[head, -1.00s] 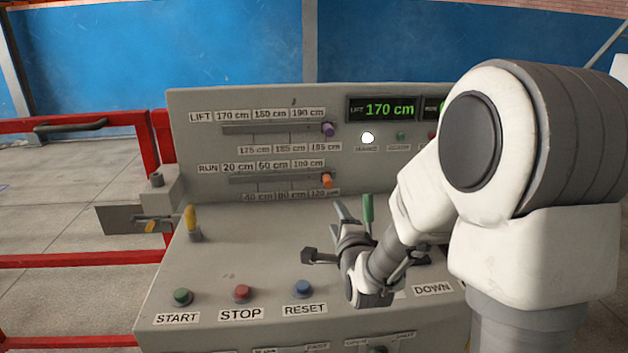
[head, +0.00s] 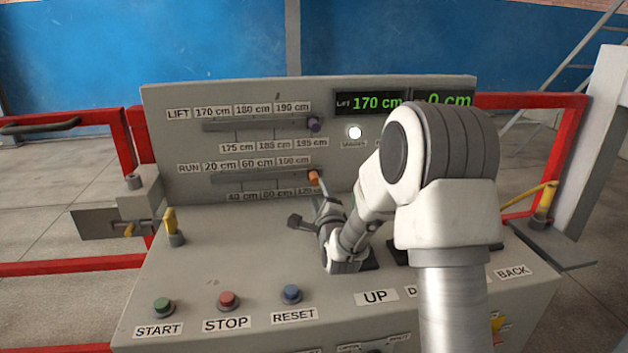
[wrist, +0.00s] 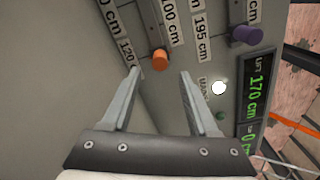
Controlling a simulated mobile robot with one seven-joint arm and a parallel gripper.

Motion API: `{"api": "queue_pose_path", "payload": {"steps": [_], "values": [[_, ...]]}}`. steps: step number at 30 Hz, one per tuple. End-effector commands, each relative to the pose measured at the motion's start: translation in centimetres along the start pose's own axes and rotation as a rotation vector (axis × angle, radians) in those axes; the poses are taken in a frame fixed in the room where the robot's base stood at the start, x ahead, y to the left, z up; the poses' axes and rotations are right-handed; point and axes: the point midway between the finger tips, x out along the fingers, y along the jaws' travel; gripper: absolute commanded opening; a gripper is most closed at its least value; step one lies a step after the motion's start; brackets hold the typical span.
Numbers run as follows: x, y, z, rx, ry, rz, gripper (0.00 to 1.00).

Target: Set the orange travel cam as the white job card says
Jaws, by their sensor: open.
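The orange travel cam (head: 313,176) sits at the right end of the RUN slot (head: 240,181), by the 120 cm label. In the wrist view the orange cam (wrist: 160,58) stands just beyond and between my fingertips, not gripped. My gripper (wrist: 160,74) is open and empty; in the head view my gripper (head: 321,192) is just below the cam, partly hidden by its own links. The RUN scale reads 20, 60, 100 cm above the slot and 40, 80, 120 cm below. I cannot make out a white job card in these frames.
A purple cam (head: 314,124) sits at the right end of the LIFT slot above. The display (head: 400,102) shows LIFT 170 cm and a second value ending in 0 cm. A white lamp (head: 355,132) is lit. START, STOP and RESET buttons (head: 291,294) line the desk front.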

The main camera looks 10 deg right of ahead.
Motion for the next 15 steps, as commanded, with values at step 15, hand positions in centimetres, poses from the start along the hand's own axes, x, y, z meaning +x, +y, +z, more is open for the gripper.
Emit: {"api": "queue_pose_path", "payload": {"steps": [15], "values": [[7.3,0.0,0.0,0.000,0.000,-0.001,0.60]]}}
